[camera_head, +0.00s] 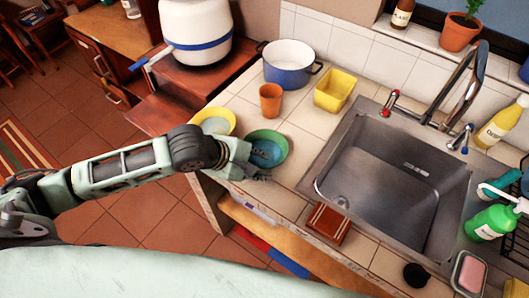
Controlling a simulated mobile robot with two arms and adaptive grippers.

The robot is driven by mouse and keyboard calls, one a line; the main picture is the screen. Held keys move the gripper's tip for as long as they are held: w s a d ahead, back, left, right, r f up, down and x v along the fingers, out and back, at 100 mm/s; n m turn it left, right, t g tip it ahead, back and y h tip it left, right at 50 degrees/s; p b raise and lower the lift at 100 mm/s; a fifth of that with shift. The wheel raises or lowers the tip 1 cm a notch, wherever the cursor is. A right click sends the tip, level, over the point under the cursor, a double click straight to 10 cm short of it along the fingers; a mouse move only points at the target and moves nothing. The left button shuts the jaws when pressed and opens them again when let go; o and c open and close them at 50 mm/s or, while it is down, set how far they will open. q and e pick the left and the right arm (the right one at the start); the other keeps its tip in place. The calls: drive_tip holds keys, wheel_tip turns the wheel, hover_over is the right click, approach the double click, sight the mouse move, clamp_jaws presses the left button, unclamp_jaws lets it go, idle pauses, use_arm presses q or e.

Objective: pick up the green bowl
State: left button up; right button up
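The green bowl (280,141) sits on the tiled counter left of the sink, with a blue inside and something small and dark over it that I cannot make out. My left gripper (250,162) is at the bowl's left, near edge and hides part of its rim. The fingers are too small and dark to tell whether they are open or shut, or whether they touch the bowl. The bowl appears to rest on the counter. My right gripper is not in view.
A yellow bowl (225,117) is just left of the green bowl, close to my arm. An orange cup (271,100), a yellow square container (335,91) and a blue and white pot (289,66) stand behind. The sink (390,180) is to the right.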

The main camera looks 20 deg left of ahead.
use_arm(q)
clamp_jaws()
drive_tip(key=shift+w+r, duration=0.1)
drive_tip(key=shift+r, duration=0.1)
idle(0.4)
drive_tip(key=shift+r, duration=1.05)
drive_tip(key=shift+r+b, duration=0.3)
drive_tip(key=shift+r, duration=0.65)
drive_tip(key=s+d+r, duration=0.6)
drive_tip(key=d, duration=0.3)
drive_tip(key=shift+s+d+r, duration=0.25)
drive_tip(key=shift+d+r, duration=0.1)
